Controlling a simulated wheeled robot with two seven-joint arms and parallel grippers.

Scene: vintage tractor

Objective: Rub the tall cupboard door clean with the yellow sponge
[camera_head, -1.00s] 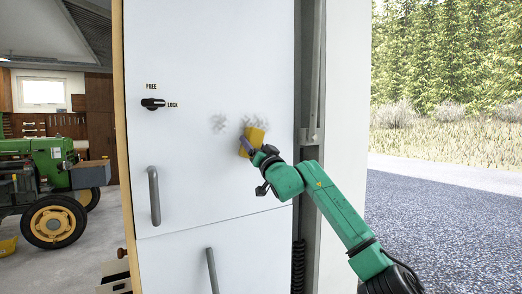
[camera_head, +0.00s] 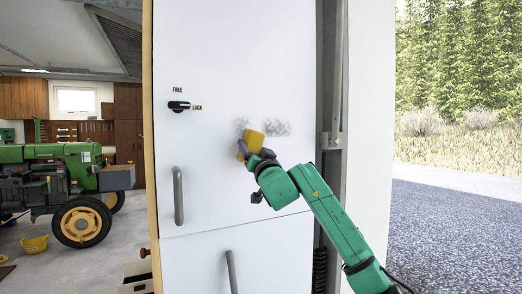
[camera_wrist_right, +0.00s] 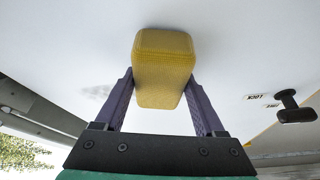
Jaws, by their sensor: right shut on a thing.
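The tall cupboard door (camera_head: 260,60) is white and fills the middle of the head view, with a dark lock knob and a grey handle. Two grey smudges mark it: one on the right (camera_head: 277,128) in clear view, and one on the left (camera_head: 241,124) just above the sponge. My right gripper (camera_head: 245,149) is shut on the yellow sponge (camera_head: 251,143). The wrist view shows the sponge (camera_wrist_right: 163,65) between both purple fingers, its far end at or very near the door; contact cannot be told for sure. My left gripper is not in view.
The grey door handle (camera_head: 178,195) and lock knob (camera_head: 179,106) stick out left of the sponge. A lower door with its own handle (camera_head: 231,271) is below. A green tractor (camera_head: 60,180) and yellow basket (camera_head: 35,244) stand at left. Open paving lies right.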

